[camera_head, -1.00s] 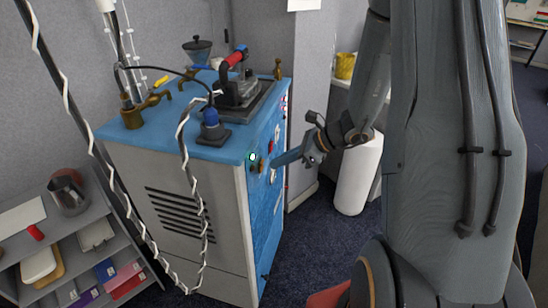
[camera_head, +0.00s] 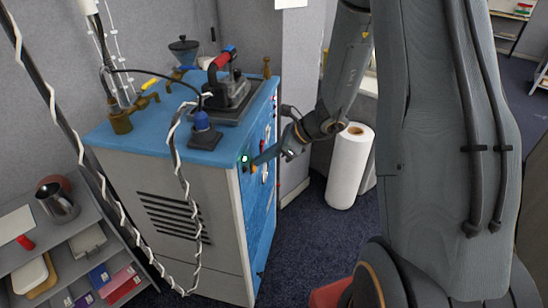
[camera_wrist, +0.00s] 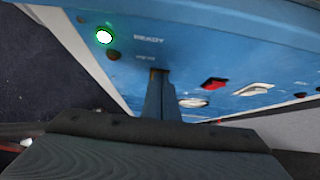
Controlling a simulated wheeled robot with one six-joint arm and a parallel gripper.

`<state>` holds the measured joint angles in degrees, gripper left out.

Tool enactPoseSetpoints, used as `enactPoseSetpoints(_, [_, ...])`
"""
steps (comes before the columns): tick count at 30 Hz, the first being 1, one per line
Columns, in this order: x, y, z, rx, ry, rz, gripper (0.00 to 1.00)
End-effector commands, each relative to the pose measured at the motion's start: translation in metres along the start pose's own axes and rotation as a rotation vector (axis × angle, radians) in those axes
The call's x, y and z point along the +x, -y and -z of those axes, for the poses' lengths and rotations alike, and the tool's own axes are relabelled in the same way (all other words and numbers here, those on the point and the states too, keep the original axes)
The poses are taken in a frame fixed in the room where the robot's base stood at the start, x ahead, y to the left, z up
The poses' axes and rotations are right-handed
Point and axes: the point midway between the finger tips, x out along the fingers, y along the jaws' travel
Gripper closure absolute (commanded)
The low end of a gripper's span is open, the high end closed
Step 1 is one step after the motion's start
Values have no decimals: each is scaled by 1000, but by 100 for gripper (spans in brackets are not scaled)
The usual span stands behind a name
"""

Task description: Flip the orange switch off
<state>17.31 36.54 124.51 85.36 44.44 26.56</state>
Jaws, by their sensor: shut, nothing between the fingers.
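A blue-topped machine (camera_head: 150,135) stands on the floor, its blue side panel (camera_head: 258,222) facing my arm. On that panel, a small orange switch (camera_head: 254,169) sits just right of a lit green lamp (camera_head: 245,159). My gripper (camera_head: 258,160) is shut and empty, its narrow tip at the orange switch. In the wrist view, the gripper tip (camera_wrist: 158,88) covers most of the orange switch (camera_wrist: 158,71); only its upper edge shows. I cannot tell whether they touch, nor the switch's position.
On the same panel are a red switch (camera_wrist: 214,83), a white switch (camera_wrist: 253,89), a dark knob (camera_wrist: 113,55) and the green lamp (camera_wrist: 104,36). A white roll (camera_head: 350,165) stands right of the machine. A shelf (camera_head: 70,245) with a kettle is at left.

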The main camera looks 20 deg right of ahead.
Motion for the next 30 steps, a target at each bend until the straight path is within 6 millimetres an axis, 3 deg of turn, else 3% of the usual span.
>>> enactPoseSetpoints(30, [-12,0,-9,4,1,0,100])
